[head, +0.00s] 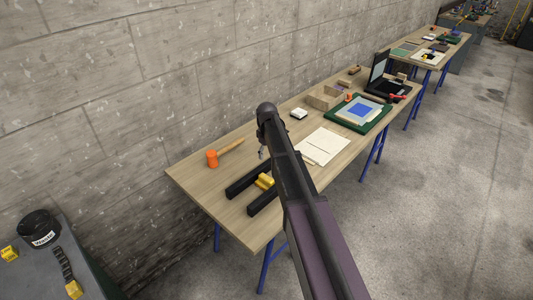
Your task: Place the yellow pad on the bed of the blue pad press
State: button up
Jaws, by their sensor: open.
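Two more yellow pieces lie on the grey surface at the lower left, one at the left edge (9,254) and one lower down (73,289). I cannot tell which is the pad. No blue pad press can be clearly made out; a small blue item (455,33) stands on the far table.
The near table (185,174) carries an orange mallet (212,158), papers (323,145), a wooden box (323,98), a green mat (340,122) and a black laptop-like case (380,78). A black waste tub (39,226) stands at left. The floor on the right is clear.

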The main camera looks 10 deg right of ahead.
jog(key=shift+r+p, duration=0.3)
jog(key=shift+r, duration=0.25)
dwell(0.4)
jog(key=s+m, duration=0.7)
jog(key=s, duration=2.2)
jog(key=shift+s, duration=0.15)
